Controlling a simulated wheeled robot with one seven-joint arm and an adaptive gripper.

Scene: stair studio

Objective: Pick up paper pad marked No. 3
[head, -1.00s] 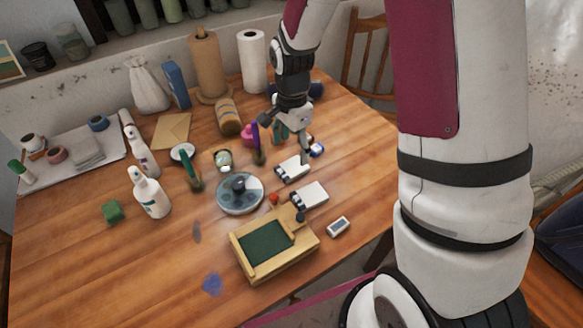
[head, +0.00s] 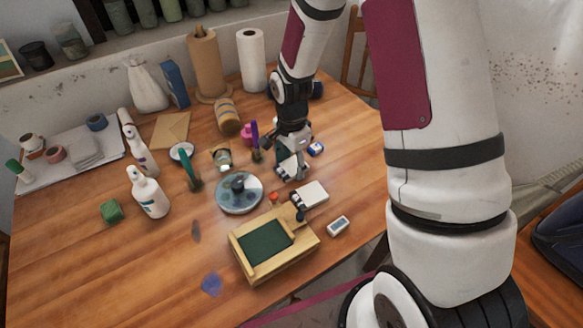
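Two small white pads with dark ends are on the wooden table; I cannot read a number on either. The farther pad (head: 287,171) is partly covered by my gripper (head: 291,168), which is down right at it. I cannot tell whether the fingers have closed on it or only stand around it. The nearer pad (head: 313,193) lies uncovered, just behind the wooden tray with the green inset (head: 236,243).
A round palette dish (head: 252,204) is left of the pads. A blue-and-white jar (head: 316,149) is just right of my gripper, and a small white device (head: 338,226) is nearer. Spray bottles (head: 149,194) stand at left. The table's front left is mostly clear.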

